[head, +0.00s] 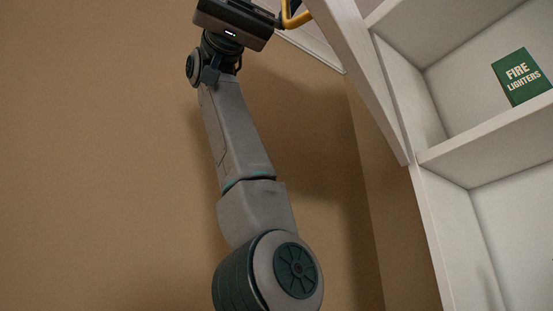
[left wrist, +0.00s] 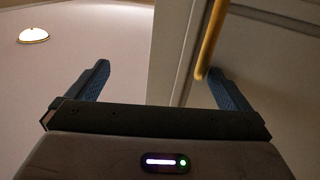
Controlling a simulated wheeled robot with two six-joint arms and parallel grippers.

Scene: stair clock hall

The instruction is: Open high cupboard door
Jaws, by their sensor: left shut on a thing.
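The white high cupboard (head: 403,100) is at the upper right of the head view. Its white door (head: 365,85) stands open, swung out to the left of the opening, so the shelves inside show. A yellow bar handle (head: 296,17) is on the door at the top edge of the view. My left gripper (left wrist: 160,68) is shut on the handle, though its fingers look wide apart in the left wrist view. There the handle (left wrist: 211,40) runs down beside the right finger, and the pale door edge lies between the fingers. My right gripper is out of view.
A green box marked "FIRE LIGHTERS" (head: 521,77) stands on a shelf (head: 490,132) inside the cupboard. A plain tan wall (head: 100,150) fills the left of the head view. A lit lamp (left wrist: 33,35) shows in the left wrist view.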

